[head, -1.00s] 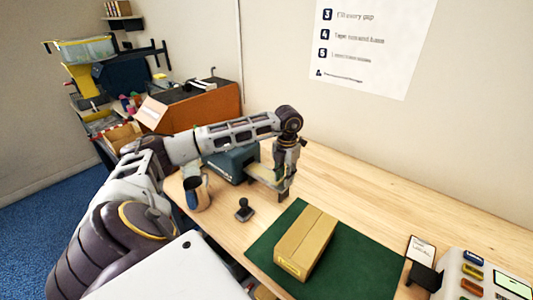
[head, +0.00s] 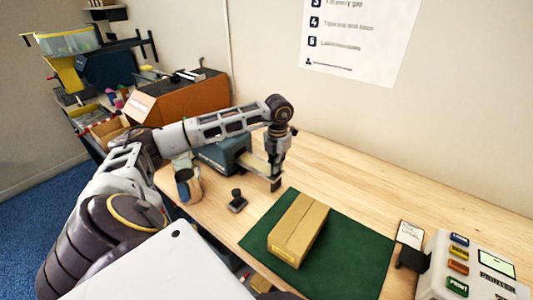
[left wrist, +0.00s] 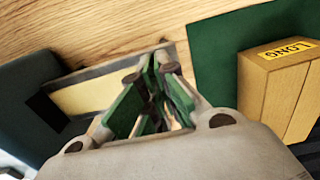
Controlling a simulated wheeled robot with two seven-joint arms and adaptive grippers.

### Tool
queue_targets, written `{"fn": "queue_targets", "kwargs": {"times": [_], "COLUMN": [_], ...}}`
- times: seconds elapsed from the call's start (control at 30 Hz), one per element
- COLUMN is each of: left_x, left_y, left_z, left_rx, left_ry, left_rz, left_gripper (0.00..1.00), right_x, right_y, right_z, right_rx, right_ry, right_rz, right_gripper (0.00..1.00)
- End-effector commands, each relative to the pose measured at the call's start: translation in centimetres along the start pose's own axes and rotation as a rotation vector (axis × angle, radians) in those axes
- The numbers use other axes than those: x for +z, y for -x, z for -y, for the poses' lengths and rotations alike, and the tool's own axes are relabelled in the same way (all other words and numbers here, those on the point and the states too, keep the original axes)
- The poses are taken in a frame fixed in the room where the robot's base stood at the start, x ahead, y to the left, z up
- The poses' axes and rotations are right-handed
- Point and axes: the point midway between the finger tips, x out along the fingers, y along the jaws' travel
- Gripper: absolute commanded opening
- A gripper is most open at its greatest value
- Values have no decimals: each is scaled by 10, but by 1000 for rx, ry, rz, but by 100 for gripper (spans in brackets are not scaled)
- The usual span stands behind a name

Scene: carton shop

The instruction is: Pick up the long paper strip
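The long paper strip (head: 255,165) is a pale tan band coming out of the teal dispenser (head: 222,155). It also shows in the left wrist view (left wrist: 86,97), flat inside a grey edge. My left gripper (head: 276,184) points down at the strip's outer end. In the left wrist view its green-padded fingers (left wrist: 153,66) are drawn together at the strip, and they look shut on it. The fingers hide the strip's end, and the exact contact is hard to see. My right gripper is not in view.
A closed carton (head: 299,230) marked LONG lies on the green mat (head: 345,262), right of my left gripper. A mug (head: 188,186) and a dark stamp-like tool (head: 237,201) stand in front of the dispenser. A printer (head: 470,268) is at right. The table behind the mat is clear.

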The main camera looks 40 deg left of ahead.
Motion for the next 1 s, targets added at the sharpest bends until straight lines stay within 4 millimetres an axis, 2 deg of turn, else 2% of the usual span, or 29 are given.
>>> {"fn": "queue_targets", "kwargs": {"times": [0.27, 0.73, 1.0], "left_x": [1, 0, 0], "left_y": [13, 76, 97], "left_z": [0, 0, 0], "left_rx": [0, -1, 0], "left_ry": [0, 0, 0], "left_rz": [2, 3, 2], "left_gripper": [0, 0, 0], "right_x": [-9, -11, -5], "right_y": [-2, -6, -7], "right_z": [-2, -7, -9], "right_rx": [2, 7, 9], "right_ry": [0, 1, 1], "right_rz": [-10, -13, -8], "right_gripper": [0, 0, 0]}}
